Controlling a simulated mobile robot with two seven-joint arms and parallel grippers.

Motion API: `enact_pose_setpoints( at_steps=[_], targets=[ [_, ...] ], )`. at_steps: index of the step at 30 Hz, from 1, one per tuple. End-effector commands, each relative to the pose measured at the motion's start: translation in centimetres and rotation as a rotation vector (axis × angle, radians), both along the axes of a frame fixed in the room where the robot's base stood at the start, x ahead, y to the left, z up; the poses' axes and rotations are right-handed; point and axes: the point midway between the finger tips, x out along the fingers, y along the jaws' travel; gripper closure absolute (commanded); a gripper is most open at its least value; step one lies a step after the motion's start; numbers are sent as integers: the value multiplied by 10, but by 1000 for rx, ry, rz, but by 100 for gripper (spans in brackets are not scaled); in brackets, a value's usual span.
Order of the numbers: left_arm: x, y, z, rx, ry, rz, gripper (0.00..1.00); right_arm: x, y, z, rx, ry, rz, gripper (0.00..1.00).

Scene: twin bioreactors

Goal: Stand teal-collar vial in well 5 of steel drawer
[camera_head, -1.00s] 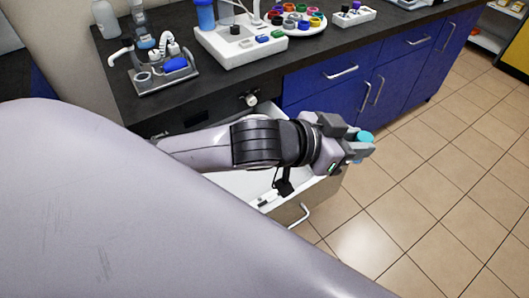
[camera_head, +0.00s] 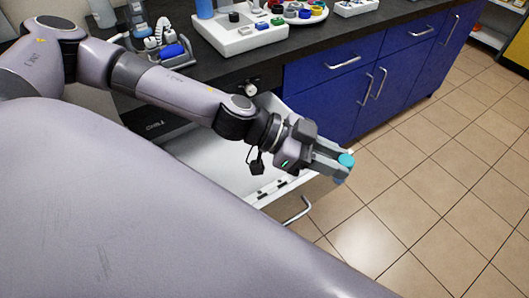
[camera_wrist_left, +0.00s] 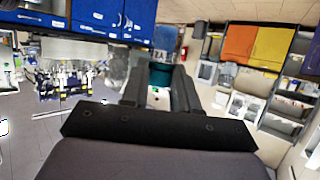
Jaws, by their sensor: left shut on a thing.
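My left gripper (camera_head: 336,164) is shut on the teal-collar vial (camera_head: 346,160), whose round teal top shows between the fingertips. Most of the vial is hidden by the fingers. In the left wrist view, a teal part of the vial (camera_wrist_left: 160,76) shows between the two fingers. The steel drawer (camera_head: 293,203) is pulled open below the arm, with a white inside and a bar handle in front. The gripper is out past the drawer's right front corner, above the floor in the picture. Well 5 cannot be made out.
A light strip with dark slots (camera_head: 270,189) lies inside the drawer's front edge. Blue cabinets (camera_head: 335,92) stand behind it. The dark counter (camera_head: 290,58) above holds a white device (camera_head: 240,38) and a rack of coloured caps (camera_head: 300,12). Tiled floor at right is clear.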

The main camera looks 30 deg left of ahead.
Motion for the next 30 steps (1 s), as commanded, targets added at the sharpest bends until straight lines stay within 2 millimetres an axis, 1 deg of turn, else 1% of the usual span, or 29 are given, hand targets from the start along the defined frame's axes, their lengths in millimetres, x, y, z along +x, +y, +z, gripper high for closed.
enact_pose_setpoints(
  at_steps=[1, 2, 3, 8, 11, 12, 15, 16, 18, 20, 22, 26, 30],
  targets=[
    [0, 9, -8, 1, 3, -6, 100, 0, 0, -3, 1, -1, 1, 57],
    [0, 14, -12, 2, 3, -14, 100, 1, 0, -4, 1, -1, 1, 57],
    [0, 24, -18, 2, 6, -21, 100, 1, 1, -6, 2, -1, 1, 57],
    [-2, 63, -37, 2, 10, -44, 100, 0, 1, -15, 3, 3, 1, 57],
    [-3, 96, -47, 4, 10, -44, 100, 0, 2, -20, 5, 4, 2, 57],
    [-4, 113, -51, 5, 10, -38, 100, 0, 2, -23, 6, 4, 2, 57],
    [-7, 142, -54, 3, 4, -28, 100, 1, 2, -26, 7, 6, 3, 57],
    [-8, 148, -54, 3, 3, -23, 100, 1, 2, -27, 8, 6, 2, 57],
    [-10, 158, -54, 1, 1, -17, 100, 1, 3, -27, 9, 5, 3, 57],
    [-11, 163, -57, 0, 1, -15, 100, 1, 3, -29, 10, 5, 3, 57],
    [-11, 165, -67, -2, 2, -13, 100, 2, 3, -32, 12, 6, 2, 57],
    [-12, 165, -100, -2, 5, -13, 100, 3, 5, -43, 18, 8, 2, 57],
    [-12, 165, -139, -2, 6, -13, 100, 5, 7, -54, 25, 4, 4, 57]
  ],
)
